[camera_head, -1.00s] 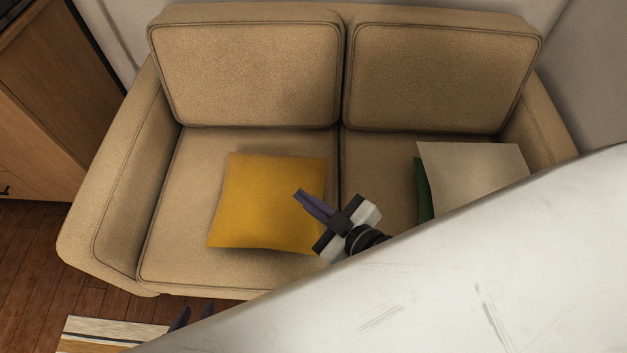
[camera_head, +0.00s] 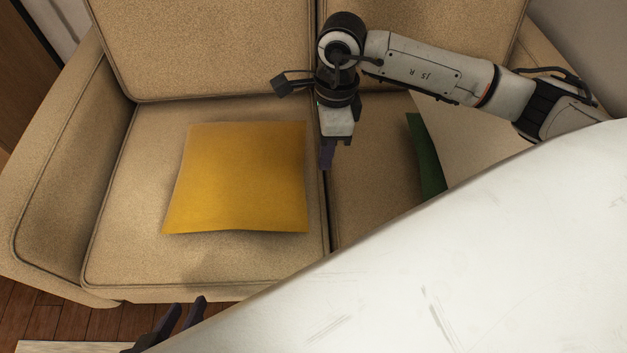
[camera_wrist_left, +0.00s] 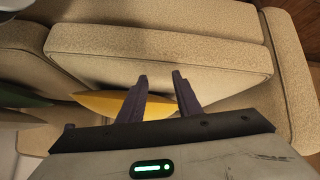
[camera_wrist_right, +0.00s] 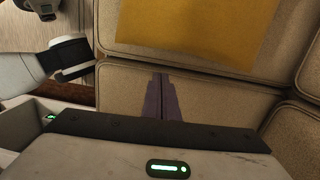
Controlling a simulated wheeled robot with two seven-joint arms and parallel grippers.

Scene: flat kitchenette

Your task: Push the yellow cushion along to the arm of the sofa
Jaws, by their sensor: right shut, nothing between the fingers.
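The yellow cushion (camera_head: 240,180) lies on the left seat of the beige sofa. A strip of bare seat separates it from the left sofa arm (camera_head: 60,150). My right gripper (camera_head: 326,166) points down just right of the cushion, near the seam between the seats. It is shut and empty; a small gap to the cushion shows in the head view. In the right wrist view the cushion (camera_wrist_right: 205,25) is beyond the shut fingers (camera_wrist_right: 161,80). My left gripper (camera_head: 184,305) is open and empty in front of the seat; the cushion (camera_wrist_left: 110,102) shows beyond its fingers.
A green cushion (camera_head: 428,160) and a pale cushion (camera_head: 455,145) lie on the right seat, partly hidden by my arm and a large white surface (camera_head: 470,260) across the lower right. Backrests (camera_head: 205,45) stand behind. The seat left of the yellow cushion is clear.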

